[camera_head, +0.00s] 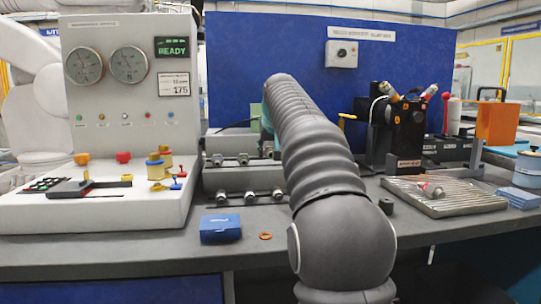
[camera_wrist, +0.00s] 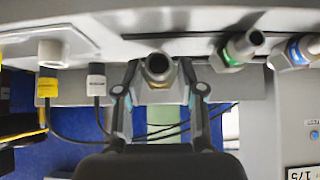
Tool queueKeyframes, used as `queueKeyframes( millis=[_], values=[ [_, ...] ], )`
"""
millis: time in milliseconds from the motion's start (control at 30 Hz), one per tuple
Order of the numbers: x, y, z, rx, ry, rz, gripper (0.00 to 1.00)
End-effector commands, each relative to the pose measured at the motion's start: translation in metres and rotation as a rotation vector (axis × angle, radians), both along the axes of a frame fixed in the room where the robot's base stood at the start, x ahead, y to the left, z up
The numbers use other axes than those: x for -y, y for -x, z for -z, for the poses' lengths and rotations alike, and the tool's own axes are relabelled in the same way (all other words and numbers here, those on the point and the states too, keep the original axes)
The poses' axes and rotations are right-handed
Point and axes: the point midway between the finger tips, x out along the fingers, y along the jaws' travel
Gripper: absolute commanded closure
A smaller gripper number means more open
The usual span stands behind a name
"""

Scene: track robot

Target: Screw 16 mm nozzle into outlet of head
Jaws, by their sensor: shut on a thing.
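In the wrist view my gripper (camera_wrist: 160,88) has its two fingers on either side of a metal hex fitting with a round open bore, which I take to be the nozzle (camera_wrist: 157,68). It sits between the fingertips, close to the grey rack; I cannot tell whether it touches the rack. In the head view my grey arm hides the gripper and the nozzle. A black machine (camera_head: 403,130) with orange- and red-tipped fittings stands at the right; it may be the head, but its outlet cannot be made out.
In the wrist view, metal fittings with a green ring (camera_wrist: 243,46) and a blue ring (camera_wrist: 296,52) are close on the right. A ribbed tray (camera_head: 470,199) holds a small metal part. A blue box (camera_head: 220,228) and an orange ring (camera_head: 265,236) lie near the bench's front.

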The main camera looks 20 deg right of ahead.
Motion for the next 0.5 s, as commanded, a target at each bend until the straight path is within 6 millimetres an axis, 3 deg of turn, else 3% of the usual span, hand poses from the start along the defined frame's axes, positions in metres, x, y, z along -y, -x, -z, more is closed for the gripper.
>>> queueKeyframes(
  millis=[500],
  values=[
    [0.0, -0.001, -0.036, 0.002, 0.001, 0.0, 0.98]
  ],
)
